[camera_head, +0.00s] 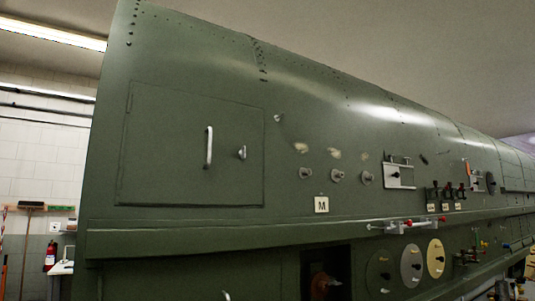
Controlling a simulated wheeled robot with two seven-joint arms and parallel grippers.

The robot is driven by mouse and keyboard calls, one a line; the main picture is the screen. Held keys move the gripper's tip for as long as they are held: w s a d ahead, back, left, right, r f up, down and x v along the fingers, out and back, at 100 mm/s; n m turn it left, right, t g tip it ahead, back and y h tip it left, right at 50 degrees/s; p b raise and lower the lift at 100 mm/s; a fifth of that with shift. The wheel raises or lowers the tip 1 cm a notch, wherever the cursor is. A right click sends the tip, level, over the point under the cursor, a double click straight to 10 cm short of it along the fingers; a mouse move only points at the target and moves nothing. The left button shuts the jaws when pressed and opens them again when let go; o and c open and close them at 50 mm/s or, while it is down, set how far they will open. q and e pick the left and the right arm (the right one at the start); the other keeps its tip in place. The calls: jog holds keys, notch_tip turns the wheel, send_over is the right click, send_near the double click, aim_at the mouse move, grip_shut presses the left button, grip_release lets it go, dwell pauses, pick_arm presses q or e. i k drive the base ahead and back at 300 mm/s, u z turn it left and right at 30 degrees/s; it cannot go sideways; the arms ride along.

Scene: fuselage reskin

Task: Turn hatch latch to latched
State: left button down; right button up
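The hatch (170,150) is a square panel, closed nearly flush in the green fuselage side on the left. A pale vertical bar handle (209,147) stands on its middle. The small metal hatch latch (242,153) sits to the right of the handle, near the hatch's right edge. Its lever looks roughly upright, but it is too small to tell whether it is latched. A small metal fitting (278,118) sits on the skin just outside the hatch's upper right corner. Neither of my grippers can be made out in the view.
A ledge (180,239) runs along the fuselage below the hatch. To the right are several round knobs (337,176), an M placard (321,204), a metal latch plate (399,175) and round discs (411,264). A dark opening (340,258) lies below. The hatch front is clear.

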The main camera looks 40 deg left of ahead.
aim_at(242, 153)
jog(key=z, duration=1.3)
jog(key=i, duration=0.55)
jog(key=u, duration=3.25)
jog(key=i, duration=0.65)
jog(key=z, duration=0.3)
